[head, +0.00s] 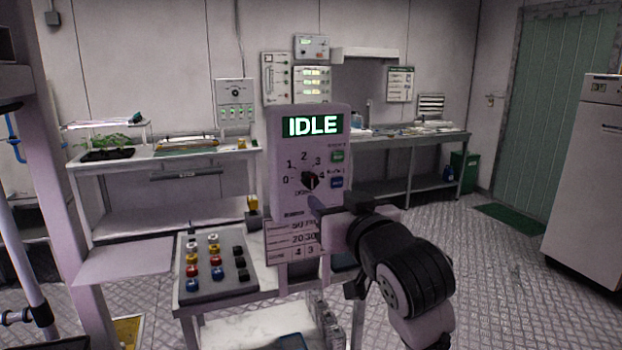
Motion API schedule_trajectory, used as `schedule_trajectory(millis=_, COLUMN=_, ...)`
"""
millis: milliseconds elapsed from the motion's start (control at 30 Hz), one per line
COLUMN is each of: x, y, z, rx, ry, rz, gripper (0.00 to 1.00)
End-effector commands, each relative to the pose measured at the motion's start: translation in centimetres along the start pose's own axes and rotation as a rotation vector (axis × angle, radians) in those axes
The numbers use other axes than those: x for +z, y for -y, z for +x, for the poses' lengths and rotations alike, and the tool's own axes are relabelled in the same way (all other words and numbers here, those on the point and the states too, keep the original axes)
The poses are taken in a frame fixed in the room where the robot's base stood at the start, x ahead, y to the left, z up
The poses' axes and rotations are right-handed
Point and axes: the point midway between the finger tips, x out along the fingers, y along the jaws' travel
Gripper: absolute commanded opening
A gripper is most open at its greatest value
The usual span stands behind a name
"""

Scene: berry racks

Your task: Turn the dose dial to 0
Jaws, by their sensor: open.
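The dose dial (309,180) is a small dark knob on the front of an upright pale panel (285,140). The numbers 0 to 4 run around it, with 0 at its left and 4 at its right. Its pointer is too small to read surely. A green screen (312,125) above it reads IDLE. My gripper (316,203) is open, just below the dial and in front of the panel. I cannot tell whether a fingertip touches the panel. My gripper and wrist hide part of the panel's lower right.
A green button (337,156) and a blue button (336,183) sit right of the dial. A grey box (215,288) with several coloured knobs stands on the table to the left. Benches (165,158) line the back wall.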

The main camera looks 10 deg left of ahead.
Motion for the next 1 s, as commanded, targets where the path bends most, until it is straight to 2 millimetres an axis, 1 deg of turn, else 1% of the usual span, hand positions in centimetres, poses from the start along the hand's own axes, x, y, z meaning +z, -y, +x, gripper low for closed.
schedule_trajectory(millis=33, x=-0.2, y=0.0, z=1.2, rx=-0.002, ry=0.004, rz=0.003, gripper=0.49)
schedule_trajectory(millis=100, x=-0.2, y=0.0, z=2.8, rx=-0.001, ry=0.004, rz=0.003, gripper=0.49)
schedule_trajectory(millis=300, x=-0.2, y=0.0, z=6.9, rx=0.0, ry=0.002, rz=0.003, gripper=0.49)
schedule_trajectory(millis=400, x=-0.2, y=0.0, z=8.4, rx=0.0, ry=0.001, rz=0.001, gripper=0.49)
schedule_trajectory(millis=500, x=-0.2, y=0.0, z=9.5, rx=0.0, ry=0.0, rz=0.001, gripper=0.49)
schedule_trajectory(millis=667, x=-0.1, y=0.0, z=10.3, rx=0.001, ry=-0.001, rz=-0.001, gripper=0.49)
schedule_trajectory(millis=900, x=0.0, y=0.0, z=10.4, rx=0.001, ry=-0.002, rz=-0.001, gripper=0.49)
schedule_trajectory(millis=933, x=0.0, y=0.0, z=10.3, rx=0.001, ry=-0.002, rz=-0.001, gripper=0.48)
schedule_trajectory(millis=1000, x=0.0, y=0.0, z=10.3, rx=0.001, ry=-0.002, rz=-0.001, gripper=0.39)
